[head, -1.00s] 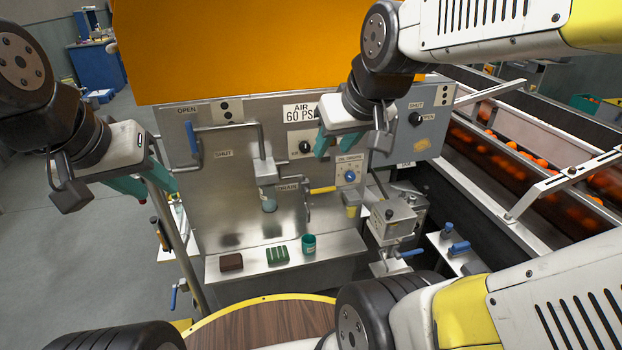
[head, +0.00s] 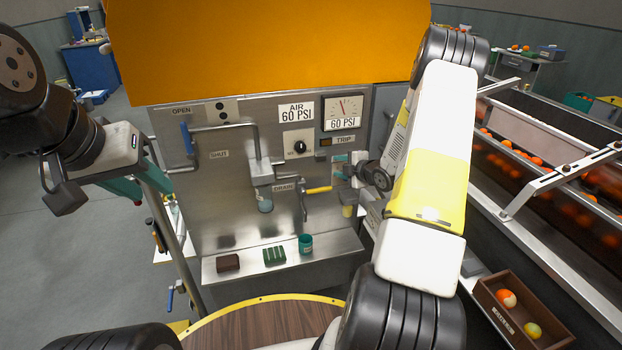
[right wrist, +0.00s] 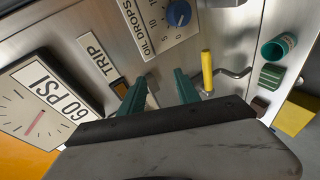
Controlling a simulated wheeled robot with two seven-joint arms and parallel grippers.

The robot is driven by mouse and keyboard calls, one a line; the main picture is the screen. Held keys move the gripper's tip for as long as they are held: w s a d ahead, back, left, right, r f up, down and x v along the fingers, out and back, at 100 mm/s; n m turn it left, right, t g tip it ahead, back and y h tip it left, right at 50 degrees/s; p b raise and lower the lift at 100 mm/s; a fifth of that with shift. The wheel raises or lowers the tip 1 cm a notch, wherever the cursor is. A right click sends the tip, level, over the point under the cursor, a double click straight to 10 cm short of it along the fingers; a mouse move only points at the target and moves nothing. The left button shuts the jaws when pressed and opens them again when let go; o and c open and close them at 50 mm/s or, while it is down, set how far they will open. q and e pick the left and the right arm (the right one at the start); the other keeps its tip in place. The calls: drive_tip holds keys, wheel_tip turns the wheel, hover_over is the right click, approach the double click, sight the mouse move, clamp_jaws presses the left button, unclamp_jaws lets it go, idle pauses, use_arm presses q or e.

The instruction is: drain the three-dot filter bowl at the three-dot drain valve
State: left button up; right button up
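A clear filter bowl (head: 265,203) hangs under the pipework in the middle of the steel panel; I cannot read a three-dot mark on it. Right of it, by the DRAIN label, is a yellow drain handle (head: 318,190), roughly level, over a bent pipe. The handle also shows in the right wrist view (right wrist: 207,72). My right gripper (head: 342,166) is before the panel, right of and above the handle; its teal fingers (right wrist: 160,92) are apart with nothing between them. My left gripper (head: 142,185) is open and empty left of the panel.
A blue lever (head: 187,138) stands by the OPEN label, near a two-dot plate (head: 222,111). A brown block (head: 228,263), green block (head: 274,256) and teal cup (head: 306,244) sit on the shelf (head: 335,250). My right arm hides the panel's right part.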

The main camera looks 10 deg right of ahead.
sight(325, 190)
drive_tip(key=s+a+f+n+t+y, duration=0.1)
drive_tip(key=s+f+n+t+y, duration=0.2)
drive_tip(key=f, duration=0.7)
drive_tip(key=shift+g, duration=0.5)
drive_tip(key=x, duration=0.7)
drive_tip(key=shift+a, duration=0.35)
drive_tip(key=shift+s, duration=0.1)
clamp_jaws()
drive_tip(key=shift+f, duration=0.1)
